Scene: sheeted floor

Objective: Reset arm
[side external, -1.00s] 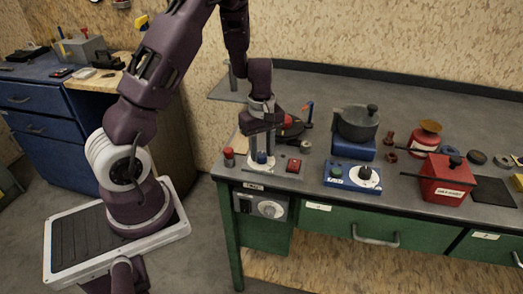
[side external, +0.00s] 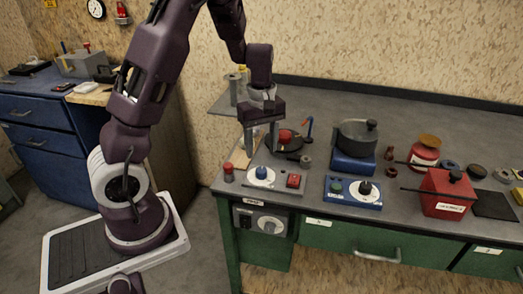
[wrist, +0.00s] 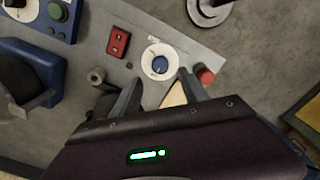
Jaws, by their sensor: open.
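My gripper (side external: 262,140) is open and empty. It hangs above the grey control plate (side external: 274,192) at the left end of the workbench. The plate carries a white dial with a blue knob (side external: 262,173) and a red switch (side external: 293,181). In the wrist view my two fingers (wrist: 158,92) point towards the dial (wrist: 160,64), apart from it, with nothing between them that they hold.
Right of the plate are a blue control box (side external: 352,192), a dark pot (side external: 357,137) on a blue stand, a red box (side external: 447,193) and a red canister (side external: 424,153). A round dark pan-like item (side external: 284,146) sits behind the plate. The bench's back right is clear.

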